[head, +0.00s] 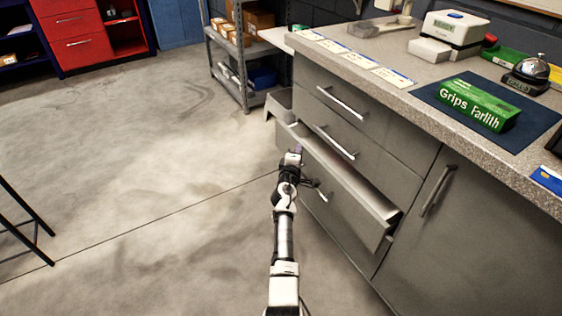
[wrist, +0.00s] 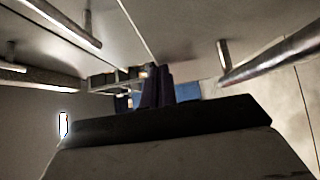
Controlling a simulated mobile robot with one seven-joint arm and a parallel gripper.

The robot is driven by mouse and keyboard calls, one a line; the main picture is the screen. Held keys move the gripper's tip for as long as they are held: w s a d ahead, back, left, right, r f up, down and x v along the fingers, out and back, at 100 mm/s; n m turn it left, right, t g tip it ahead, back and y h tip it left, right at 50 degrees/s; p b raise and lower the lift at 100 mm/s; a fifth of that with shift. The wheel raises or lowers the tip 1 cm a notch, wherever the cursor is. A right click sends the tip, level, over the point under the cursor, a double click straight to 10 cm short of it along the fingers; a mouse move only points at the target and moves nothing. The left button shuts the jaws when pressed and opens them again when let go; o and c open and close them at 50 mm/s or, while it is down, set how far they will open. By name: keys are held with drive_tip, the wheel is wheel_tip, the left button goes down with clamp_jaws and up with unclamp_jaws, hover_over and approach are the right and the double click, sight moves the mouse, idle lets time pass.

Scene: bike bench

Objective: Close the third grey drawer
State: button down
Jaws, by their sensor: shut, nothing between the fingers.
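The third grey drawer (head: 352,222) is the lowest of the stack in the grey cabinet and stands pulled out, its pale inside showing as a strip. Its handle (head: 318,190) is partly hidden by my arm. The two drawers above, the top one (head: 322,88) and the second one (head: 330,130), look flush. My gripper (head: 297,152) is shut and empty, at the left part of the open drawer's front. I cannot tell whether it touches the drawer. In the wrist view the dark fingers (wrist: 157,88) are together, with bar handles (wrist: 265,62) to either side.
The counter (head: 400,72) above holds a green box (head: 478,104) on a dark mat, a bell (head: 530,72) and a white scale (head: 452,32). A cabinet door (head: 470,230) is right of the drawers. Grey shelving (head: 245,60) stands behind. The floor on the left is mostly clear.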

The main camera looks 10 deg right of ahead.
sight(306, 150)
drive_tip(key=shift+w+d+b, duration=0.1)
drive_tip(key=shift+w+d, duration=0.1)
drive_tip(key=shift+d, duration=0.45)
drive_tip(key=shift+w+d+b, duration=0.1)
drive_tip(key=shift+w+d, duration=0.15)
drive_tip(key=shift+d, duration=0.35)
drive_tip(key=shift+w+d+b, duration=0.1)
drive_tip(key=shift+w+d, duration=0.1)
drive_tip(key=shift+d, duration=0.45)
